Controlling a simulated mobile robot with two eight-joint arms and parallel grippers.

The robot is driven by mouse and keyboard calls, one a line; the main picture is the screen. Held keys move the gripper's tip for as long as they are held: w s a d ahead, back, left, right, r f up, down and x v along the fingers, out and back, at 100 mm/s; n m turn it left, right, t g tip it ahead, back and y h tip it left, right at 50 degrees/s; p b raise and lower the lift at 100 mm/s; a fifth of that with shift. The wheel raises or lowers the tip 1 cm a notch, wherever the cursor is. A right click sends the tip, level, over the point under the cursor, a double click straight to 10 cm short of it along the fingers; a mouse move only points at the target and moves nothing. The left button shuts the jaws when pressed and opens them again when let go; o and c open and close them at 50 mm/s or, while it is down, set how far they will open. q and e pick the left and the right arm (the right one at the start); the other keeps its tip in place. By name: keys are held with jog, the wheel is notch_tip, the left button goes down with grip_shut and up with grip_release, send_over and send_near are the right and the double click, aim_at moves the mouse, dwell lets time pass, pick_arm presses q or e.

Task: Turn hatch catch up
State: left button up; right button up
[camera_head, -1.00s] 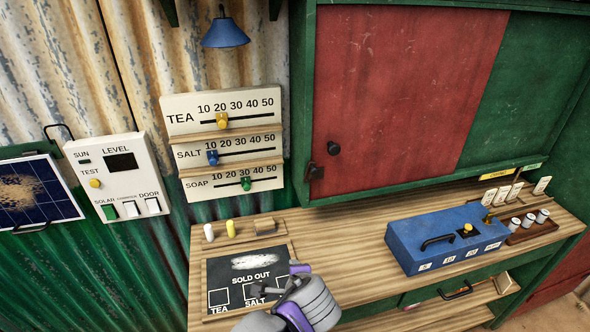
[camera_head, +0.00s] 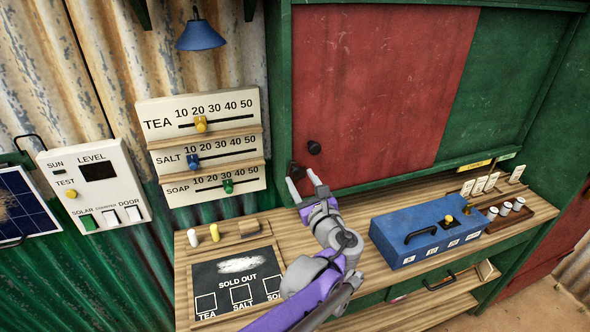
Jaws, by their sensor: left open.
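The hatch is a red sliding panel (camera_head: 375,85) in a green frame, with a round dark knob (camera_head: 314,147) near its lower left corner. The small dark hatch catch (camera_head: 296,170) sits on the frame at the panel's lower left edge, partly covered by my gripper's fingers. My left gripper (camera_head: 303,187) is open, its two fingers pointing up, with the tips just below and around the catch in the picture. I cannot tell whether they touch it. My right gripper is not in view.
A wooden counter (camera_head: 350,213) runs below the hatch. A blue cash box (camera_head: 424,232) stands on it to the right, and a sold-out board (camera_head: 238,275) lies at the left. A price board (camera_head: 205,118) and a white switch panel (camera_head: 97,185) hang on the left wall.

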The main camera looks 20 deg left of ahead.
aim_at(297, 172)
pick_arm(q)
jog(key=shift+x, duration=2.2)
jog(key=shift+a, duration=0.1)
jog(key=shift+c, duration=0.4)
